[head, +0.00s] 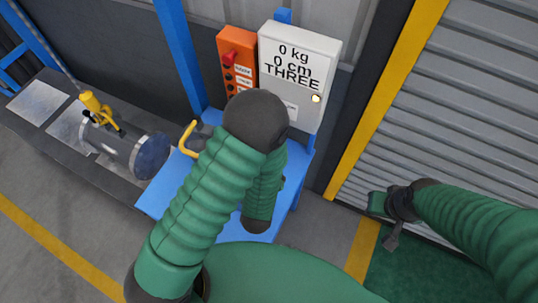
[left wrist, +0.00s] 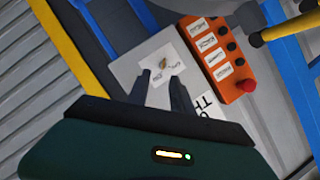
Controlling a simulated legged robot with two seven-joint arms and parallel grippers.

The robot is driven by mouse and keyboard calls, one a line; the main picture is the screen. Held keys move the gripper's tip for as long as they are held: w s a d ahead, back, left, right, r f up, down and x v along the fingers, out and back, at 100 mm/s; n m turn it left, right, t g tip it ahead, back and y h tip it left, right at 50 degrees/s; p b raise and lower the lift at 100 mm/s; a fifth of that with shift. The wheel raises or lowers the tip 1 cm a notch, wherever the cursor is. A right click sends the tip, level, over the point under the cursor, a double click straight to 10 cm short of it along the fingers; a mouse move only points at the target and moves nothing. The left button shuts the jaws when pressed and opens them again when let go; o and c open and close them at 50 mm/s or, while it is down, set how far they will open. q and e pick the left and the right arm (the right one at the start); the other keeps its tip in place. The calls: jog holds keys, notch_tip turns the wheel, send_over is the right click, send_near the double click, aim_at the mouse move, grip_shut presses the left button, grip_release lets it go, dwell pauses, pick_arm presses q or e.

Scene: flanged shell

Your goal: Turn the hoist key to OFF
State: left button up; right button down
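The hoist key (left wrist: 163,62) is a small brownish piece on a white label of the pale panel in the left wrist view. The label's small lettering is too blurred to read. My left gripper (left wrist: 162,80) has its two dark fingers apart, pointing at the label, with the key just beyond the gap between the tips. Whether they touch the panel I cannot tell. In the head view the white panel (head: 300,50) reads "0 kg, 0 cm, THREE"; my left arm hides the key and left gripper. My right gripper (head: 393,238) hangs at the right, away from the panel.
An orange control box (head: 236,62) with a red knob stands beside the panel. A yellow hook (head: 187,138) is by the blue stand (head: 160,200). A grey flanged shell (head: 128,147) with a yellow fitting lies on the bench at left. A roller shutter (head: 450,100) is at right.

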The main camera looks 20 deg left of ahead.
pick_arm(q)
jog(key=p+v, duration=0.4)
jog(key=shift+s, duration=0.35)
jog(key=shift+r, duration=0.15)
dwell(0.3)
